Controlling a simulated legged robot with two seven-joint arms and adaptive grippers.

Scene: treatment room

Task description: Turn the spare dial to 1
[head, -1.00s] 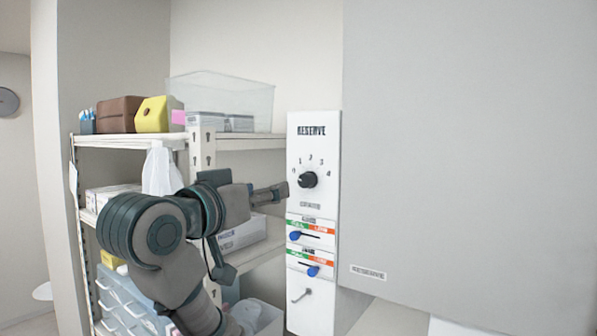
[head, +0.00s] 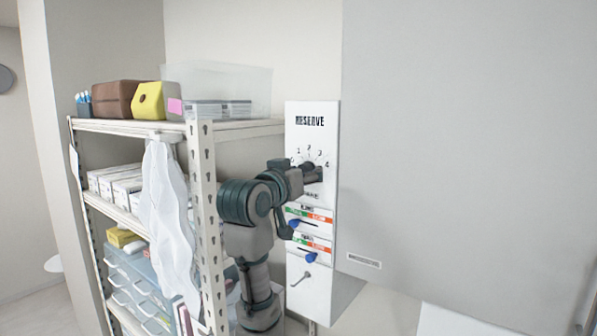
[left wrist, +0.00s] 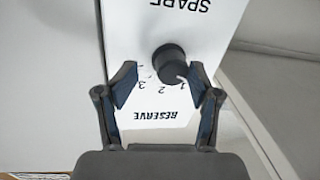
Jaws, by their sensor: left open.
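The spare dial (left wrist: 170,60) is a round black knob on a white panel (head: 312,118) headed RESERVE. In the left wrist view the panel appears upside down, with SPARE printed by the knob and the numbers 1, 2 and 3 beside it. My left gripper (head: 313,173) is at the dial and hides most of it in the head view. In the left wrist view its two fingers are open, one on each side of the knob, with no clear contact. The knob's exact setting cannot be told. My right gripper is not in view.
Below the dial are two blue-handled sliders (head: 293,223) with green and orange labels and a small lever (head: 307,281). A metal shelf (head: 205,215) with boxes and a hanging white cloth (head: 163,215) stands left. A large grey cabinet (head: 460,150) stands right.

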